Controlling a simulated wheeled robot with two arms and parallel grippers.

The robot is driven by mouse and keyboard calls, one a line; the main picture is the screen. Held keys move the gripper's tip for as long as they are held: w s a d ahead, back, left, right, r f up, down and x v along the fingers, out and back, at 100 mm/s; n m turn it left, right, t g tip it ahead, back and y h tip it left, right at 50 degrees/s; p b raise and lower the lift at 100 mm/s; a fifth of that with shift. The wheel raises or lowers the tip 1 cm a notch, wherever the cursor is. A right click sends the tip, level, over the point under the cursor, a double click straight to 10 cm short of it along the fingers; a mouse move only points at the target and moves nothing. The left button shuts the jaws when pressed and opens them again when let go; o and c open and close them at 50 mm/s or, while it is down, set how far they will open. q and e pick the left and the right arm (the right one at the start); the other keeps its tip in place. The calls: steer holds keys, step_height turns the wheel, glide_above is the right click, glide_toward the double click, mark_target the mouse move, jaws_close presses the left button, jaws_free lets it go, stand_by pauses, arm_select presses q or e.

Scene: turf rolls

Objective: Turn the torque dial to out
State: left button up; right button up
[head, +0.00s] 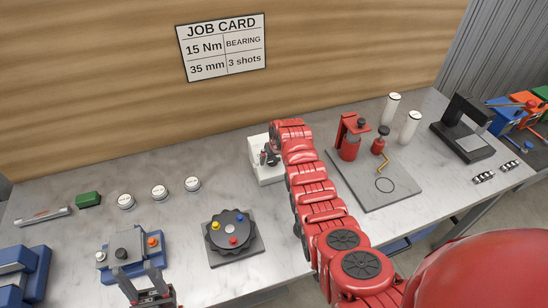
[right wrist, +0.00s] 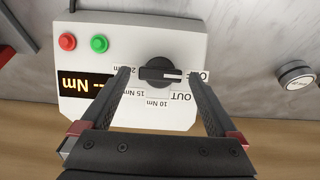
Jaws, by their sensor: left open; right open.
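The torque dial (right wrist: 160,72) is a black knob on a white box (right wrist: 150,30), seen upside down in the right wrist view. Its white mark points right, towards a label partly hidden by a finger. OUT, 10 Nm, 15 Nm and a partly hidden label are printed around it. My right gripper (right wrist: 160,73) is open, with one finger on each side of the knob; contact is unclear. In the head view my red right arm covers part of the white box (head: 268,174). My left gripper (head: 139,271) is open and empty at the lower left.
The box carries a red button (right wrist: 67,42), a green button (right wrist: 99,43) and a display (right wrist: 86,84). A round black fixture (head: 231,232) and a blue-grey device (head: 128,246) stand left of my arm. A grey plate (head: 385,195) with red tools lies right. A job card (head: 222,47) hangs behind.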

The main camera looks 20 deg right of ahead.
steer(key=c, duration=1.4)
steer(key=shift+f+m+b, duration=0.25)
steer(key=shift+m+b, duration=0.05)
steer(key=shift+b, duration=0.4)
steer(key=m+b, duration=0.1)
steer(key=b, duration=0.1)
steer(key=m+y+b, duration=0.1)
steer(key=m+b, duration=0.1)
steer(key=shift+s+d+f, duration=0.1)
steer(key=shift+d+f, duration=0.05)
steer(key=shift+d, duration=0.1)
steer(key=shift+m+y+b, duration=0.5)
steer(key=shift+m+b, duration=0.5)
steer(key=shift+m, duration=0.1)
steer(key=shift+r+m+t+y+b, duration=0.2)
steer(key=shift+m+t+y+b, duration=0.15)
steer(key=shift+m, duration=0.65)
